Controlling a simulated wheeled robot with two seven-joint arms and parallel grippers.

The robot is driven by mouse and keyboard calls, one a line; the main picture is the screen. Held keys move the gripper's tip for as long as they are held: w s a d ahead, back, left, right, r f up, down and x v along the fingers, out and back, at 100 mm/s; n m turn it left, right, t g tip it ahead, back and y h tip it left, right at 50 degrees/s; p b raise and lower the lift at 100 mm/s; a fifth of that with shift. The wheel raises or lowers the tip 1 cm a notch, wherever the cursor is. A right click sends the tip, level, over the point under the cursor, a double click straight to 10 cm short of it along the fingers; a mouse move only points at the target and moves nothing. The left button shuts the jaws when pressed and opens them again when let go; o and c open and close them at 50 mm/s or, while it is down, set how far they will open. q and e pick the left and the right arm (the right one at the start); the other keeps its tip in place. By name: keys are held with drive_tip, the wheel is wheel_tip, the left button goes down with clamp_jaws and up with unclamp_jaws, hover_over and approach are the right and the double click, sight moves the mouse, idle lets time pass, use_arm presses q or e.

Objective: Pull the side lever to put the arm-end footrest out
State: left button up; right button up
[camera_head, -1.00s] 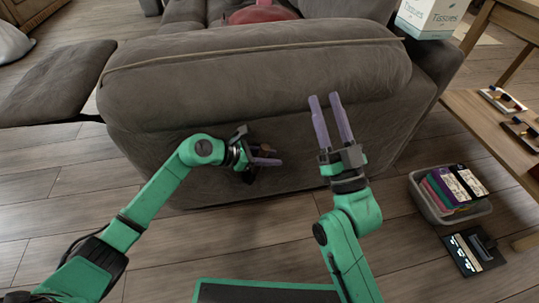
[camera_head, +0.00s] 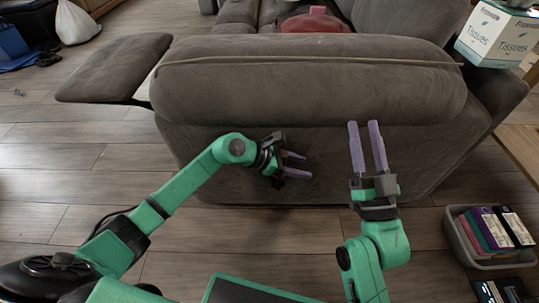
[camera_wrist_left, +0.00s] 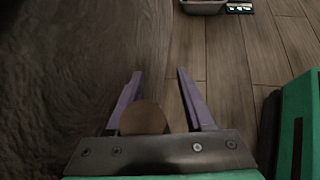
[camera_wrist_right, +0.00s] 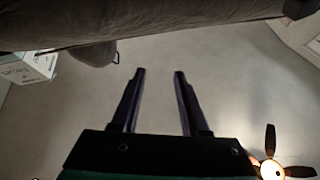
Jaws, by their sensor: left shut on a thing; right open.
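The grey recliner sofa (camera_head: 320,95) stands with its broad arm side facing me. Its footrest (camera_head: 115,68) sticks out to the left, level and apart from the body. My left gripper (camera_head: 308,166) is low at the sofa's side panel, its jaws shut on the side lever. In the left wrist view a brown rounded piece of the lever (camera_wrist_left: 143,118) sits between the fingers, close to the left one. In the head view the lever is mostly hidden behind the gripper. My right gripper (camera_head: 364,124) is open and empty, fingers pointing up in front of the sofa arm.
A tissue box (camera_head: 497,38) stands at the right on the sofa's far side. A grey bin (camera_head: 468,238) with coloured cases is on the floor at right, near a wooden table (camera_head: 522,150). A red item (camera_head: 315,22) lies on the seat.

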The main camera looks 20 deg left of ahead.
use_arm(q)
drive_tip(key=p+v, duration=0.1)
drive_tip(key=v, duration=0.4)
drive_tip(key=shift+s+r+p, duration=0.1)
drive_tip(key=shift+r+p, duration=0.15)
drive_tip(key=shift+p, duration=0.05)
drive_tip(key=a+r, duration=0.1)
drive_tip(key=a, duration=0.1)
drive_tip(key=p, duration=0.2)
approach(286, 162)
drive_tip(key=shift+x, duration=1.05)
use_arm(e)
drive_tip(key=s+a+f+g+h, duration=0.1)
drive_tip(key=s+f+g, duration=0.4)
drive_tip(key=f, duration=0.9)
drive_tip(key=s+a+f+m+g+h, duration=0.1)
drive_tip(key=s+f+g, duration=0.4)
drive_tip(key=f, duration=0.9)
drive_tip(key=s, duration=0.3)
drive_tip(key=shift+a, duration=0.15)
use_arm(q)
drive_tip(key=shift+a+f, duration=0.15)
